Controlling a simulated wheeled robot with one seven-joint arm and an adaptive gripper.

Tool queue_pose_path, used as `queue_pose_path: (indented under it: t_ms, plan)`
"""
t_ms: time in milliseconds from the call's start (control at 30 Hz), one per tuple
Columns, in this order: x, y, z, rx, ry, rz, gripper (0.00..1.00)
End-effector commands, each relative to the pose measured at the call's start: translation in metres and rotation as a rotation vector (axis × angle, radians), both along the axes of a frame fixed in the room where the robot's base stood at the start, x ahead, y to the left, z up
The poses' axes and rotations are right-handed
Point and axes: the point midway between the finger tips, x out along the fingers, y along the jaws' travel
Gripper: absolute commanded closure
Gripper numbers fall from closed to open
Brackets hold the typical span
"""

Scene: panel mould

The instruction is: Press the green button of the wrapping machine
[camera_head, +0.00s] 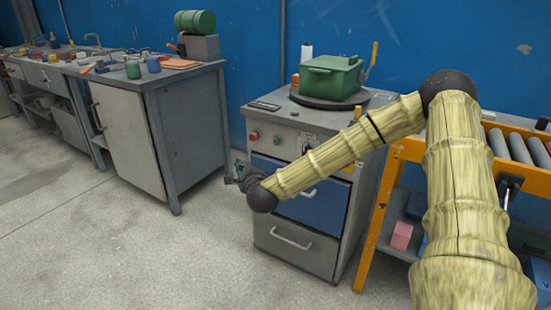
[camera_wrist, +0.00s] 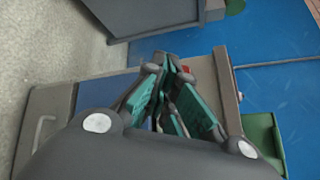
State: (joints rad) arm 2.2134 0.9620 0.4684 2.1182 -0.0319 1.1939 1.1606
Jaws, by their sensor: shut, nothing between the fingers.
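The wrapping machine is a grey cabinet (camera_head: 310,120) with a round dark turntable on top, a green box (camera_head: 330,77) standing on it, and blue and grey drawers below. Its front panel carries a red button (camera_head: 253,136) at the left and a small greenish button (camera_head: 277,140) to its right. My gripper (camera_head: 238,177) is shut and empty, in front of and left of the cabinet, below the height of the buttons. In the wrist view my gripper (camera_wrist: 168,62) shows its teal finger pads closed together; a bit of red shows just beside the fingertips, and the green button cannot be made out.
A roller conveyor with an orange frame (camera_head: 408,150) stands at the right, with a pink block (camera_head: 401,236) on its lower shelf. A grey workbench cabinet (camera_head: 135,130) stands to the left. The floor (camera_head: 130,250) in front is clear. A blue wall (camera_head: 250,40) is behind.

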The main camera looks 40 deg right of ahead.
Motion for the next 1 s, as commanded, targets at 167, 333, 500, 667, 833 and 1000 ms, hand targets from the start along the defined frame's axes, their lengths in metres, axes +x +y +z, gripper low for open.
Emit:
queue_pose_path:
  t_ms: [167, 333, 500, 667, 833, 1000]
  plan:
    - [0.006, -0.036, 0.010, 0.102, -0.105, -0.088, 1.00]
    - [0.007, -0.050, 0.018, 0.141, -0.145, -0.121, 1.00]
    - [0.007, -0.051, 0.020, 0.145, -0.148, -0.124, 1.00]
    - [0.007, -0.050, 0.020, 0.143, -0.148, -0.123, 1.00]
    - [0.009, -0.055, 0.020, 0.143, -0.147, -0.124, 1.00]
    - [0.015, -0.068, 0.021, 0.143, -0.147, -0.124, 1.00]
